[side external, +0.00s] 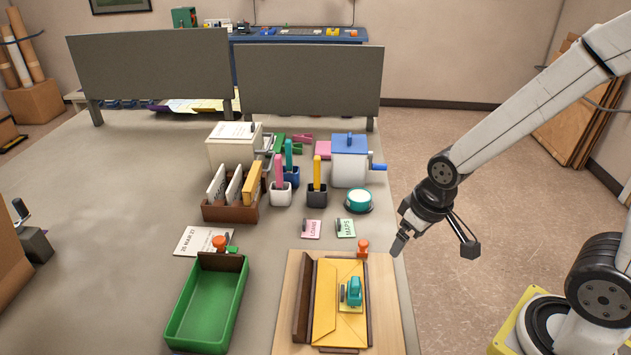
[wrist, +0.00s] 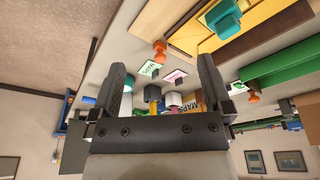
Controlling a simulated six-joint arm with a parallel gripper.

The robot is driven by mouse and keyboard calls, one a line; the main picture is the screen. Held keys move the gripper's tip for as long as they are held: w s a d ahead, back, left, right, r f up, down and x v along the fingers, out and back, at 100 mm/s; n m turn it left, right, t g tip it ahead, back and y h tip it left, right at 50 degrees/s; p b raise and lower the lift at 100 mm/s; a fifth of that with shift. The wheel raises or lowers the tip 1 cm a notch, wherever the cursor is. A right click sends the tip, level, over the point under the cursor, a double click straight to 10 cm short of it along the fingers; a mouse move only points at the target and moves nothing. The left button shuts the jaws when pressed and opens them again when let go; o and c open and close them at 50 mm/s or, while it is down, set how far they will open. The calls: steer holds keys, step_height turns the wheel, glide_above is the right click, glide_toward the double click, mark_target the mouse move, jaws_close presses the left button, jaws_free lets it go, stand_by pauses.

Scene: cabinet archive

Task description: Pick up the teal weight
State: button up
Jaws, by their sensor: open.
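The teal weight (side external: 351,292), a small block with a raised grip, sits on a yellow envelope (side external: 338,325) on a wooden board (side external: 288,318) at the front of the table. It also shows near the top of the wrist view (wrist: 223,17). My gripper (side external: 434,247) is open and empty, its fingers spread wide. In the side view it hangs past the table's right edge, above and to the right of the weight, clearly apart from it. In the wrist view the space between the fingers (wrist: 160,68) holds nothing, and the weight lies beyond the right finger.
A green tray (side external: 208,306) lies left of the board. An orange-knobbed stamp (side external: 363,248) stands at the board's back edge. Grey panels stand at the back.

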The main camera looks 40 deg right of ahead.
steer(key=n+g+y, duration=0.1)
steer(key=n+g, duration=0.1)
steer(key=n, duration=0.7)
glide_above(356, 281)
steer(key=f, duration=0.2)
steer(key=shift+s+d+f, duration=0.25)
steer(key=shift+s+f, duration=0.15)
steer(key=shift+f, duration=0.15)
steer(key=shift+w+a+f, duration=0.1)
steer(key=shift+w+f, duration=0.05)
steer(key=shift+f, duration=1)
steer(key=shift+f, duration=0.15)
steer(key=shift+w+a+f, duration=0.15)
steer(key=shift+w+f, duration=0.05)
steer(key=shift+f, duration=1)
steer(key=shift+w+a+f, duration=0.1)
steer(key=shift+w+f, duration=0.05)
steer(key=shift+f, duration=1.05)
steer(key=shift+c, duration=0.2)
